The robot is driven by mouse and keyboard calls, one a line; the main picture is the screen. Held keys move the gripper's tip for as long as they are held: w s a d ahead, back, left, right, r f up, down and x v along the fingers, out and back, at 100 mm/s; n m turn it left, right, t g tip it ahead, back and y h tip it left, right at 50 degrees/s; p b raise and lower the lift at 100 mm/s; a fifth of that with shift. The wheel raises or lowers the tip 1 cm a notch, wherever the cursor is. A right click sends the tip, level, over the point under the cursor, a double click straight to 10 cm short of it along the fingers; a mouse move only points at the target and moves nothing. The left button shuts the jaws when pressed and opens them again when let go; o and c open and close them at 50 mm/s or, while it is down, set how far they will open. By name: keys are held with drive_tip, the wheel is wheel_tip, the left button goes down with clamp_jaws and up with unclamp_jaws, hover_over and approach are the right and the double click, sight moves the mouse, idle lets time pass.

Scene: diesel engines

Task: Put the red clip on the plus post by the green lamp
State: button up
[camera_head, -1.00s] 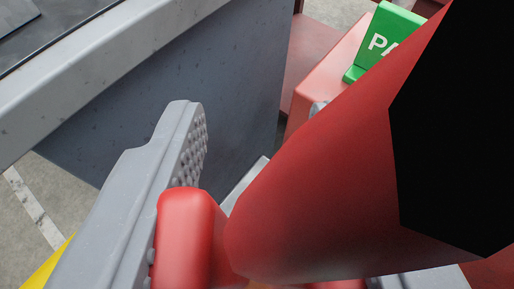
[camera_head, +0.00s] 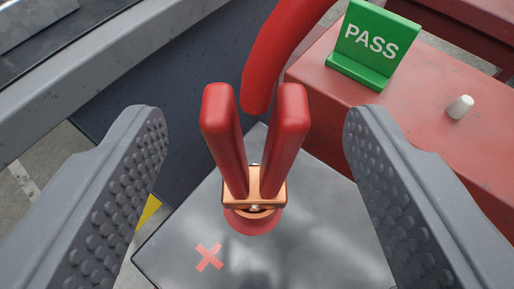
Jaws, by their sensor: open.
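The red clip (camera_head: 283,140) stands with its two red handles up and spread in a V. Its copper jaws (camera_head: 275,188) sit at a post with a red round base (camera_head: 252,222) on a dark glossy box top (camera_head: 320,240). A red cross mark (camera_head: 209,257) lies beside the post, likely the plus sign, seen turned. My gripper (camera_head: 255,135) is open, its two grey studded fingers on either side of the clip, with gaps to both handles. The jaws hide most of the post. No green lamp is in view.
A thick red cable (camera_head: 280,55) rises behind the clip. A green PASS sign (camera_head: 372,45) and a small white peg (camera_head: 460,107) stand on a red block (camera_head: 420,130) at right. A grey metal wall and rim (camera_head: 110,85) run along the left.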

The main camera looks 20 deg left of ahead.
drive_tip(key=v, duration=0.7)
drive_tip(key=shift+s, duration=0.3)
drive_tip(key=shift+d, duration=0.1)
drive_tip(key=w+d+r+m+t+h, duration=0.1)
drive_tip(key=d+r+h, duration=0.2)
drive_tip(key=r, duration=1.1)
drive_tip(key=w+d+r+m+h, duration=0.1)
drive_tip(key=d+r+h, duration=0.2)
drive_tip(key=r, duration=1)
drive_tip(key=s+a+r+m, duration=0.1)
drive_tip(key=s+a+r, duration=0.4)
drive_tip(key=s+r, duration=0.3)
drive_tip(key=s+a+r+m+t+y, duration=0.1)
drive_tip(key=s+a+r, duration=0.3)
drive_tip(key=r, duration=1.3)
drive_tip(key=s, duration=0.4)
drive_tip(key=shift+s+a+t+b, duration=0.3)
drive_tip(key=shift+s+a, duration=0.05)
drive_tip(key=shift+a, duration=0.05)
drive_tip(key=shift+r, duration=0.1)
